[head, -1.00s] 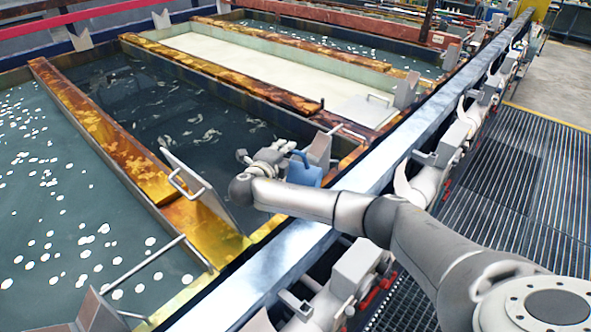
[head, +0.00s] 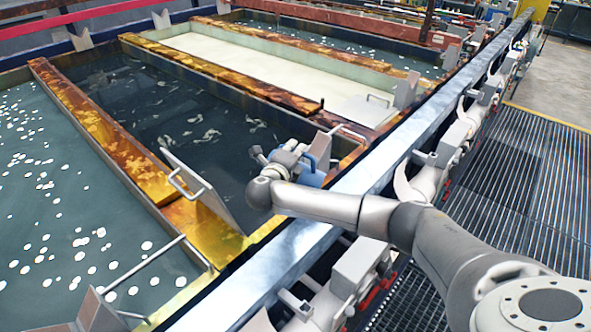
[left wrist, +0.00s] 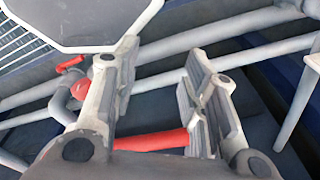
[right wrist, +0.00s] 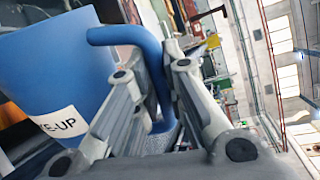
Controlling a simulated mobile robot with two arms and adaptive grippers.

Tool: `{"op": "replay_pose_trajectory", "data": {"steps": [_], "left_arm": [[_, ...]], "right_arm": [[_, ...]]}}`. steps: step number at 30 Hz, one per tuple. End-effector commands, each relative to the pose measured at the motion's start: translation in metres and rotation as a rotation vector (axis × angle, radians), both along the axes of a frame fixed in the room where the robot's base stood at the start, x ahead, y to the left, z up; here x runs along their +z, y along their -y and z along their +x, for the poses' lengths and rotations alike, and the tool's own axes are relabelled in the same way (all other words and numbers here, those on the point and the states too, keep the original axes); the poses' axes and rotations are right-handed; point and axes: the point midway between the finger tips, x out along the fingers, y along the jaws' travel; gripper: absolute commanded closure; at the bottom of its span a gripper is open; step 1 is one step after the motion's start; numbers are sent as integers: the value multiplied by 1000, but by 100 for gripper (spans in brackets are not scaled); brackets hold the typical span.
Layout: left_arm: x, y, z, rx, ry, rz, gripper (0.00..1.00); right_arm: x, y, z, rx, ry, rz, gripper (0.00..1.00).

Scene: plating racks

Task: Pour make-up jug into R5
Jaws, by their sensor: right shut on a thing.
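My right gripper (head: 270,158) is shut on the handle of the blue make-up jug (head: 314,176), over the near right part of a dark tank (head: 165,110). The arm and gripper partly hide the jug. In the right wrist view, the jug (right wrist: 45,70) fills the left side, with a white label ending "E-UP", and its handle (right wrist: 125,36) runs between my fingers (right wrist: 160,85). The jug's tilt and contents cannot be told. I see no readable R5 mark. My left gripper (left wrist: 163,62) is open in the left wrist view, with nothing held.
A steel rail (head: 300,248) runs along the tanks' near side. A tilted plate with a bar handle (head: 190,180) stands left of my right gripper. A pale tank (head: 250,70) lies beyond, a green speckled one (head: 50,220) left. Red and grey pipes (left wrist: 150,141) lie near my left gripper.

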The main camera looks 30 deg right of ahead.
Motion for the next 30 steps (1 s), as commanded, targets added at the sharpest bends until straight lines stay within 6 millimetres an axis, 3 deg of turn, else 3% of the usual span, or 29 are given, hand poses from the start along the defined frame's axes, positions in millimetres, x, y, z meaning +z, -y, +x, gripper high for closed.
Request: {"op": "replay_pose_trajectory", "data": {"steps": [17,30], "left_arm": [[0,0,0,0,0,0,60],[0,0,0,0,0,0,60]], "right_arm": [[2,6,-7,1,54,44,100],[9,19,-22,0,208,173,100]]}}
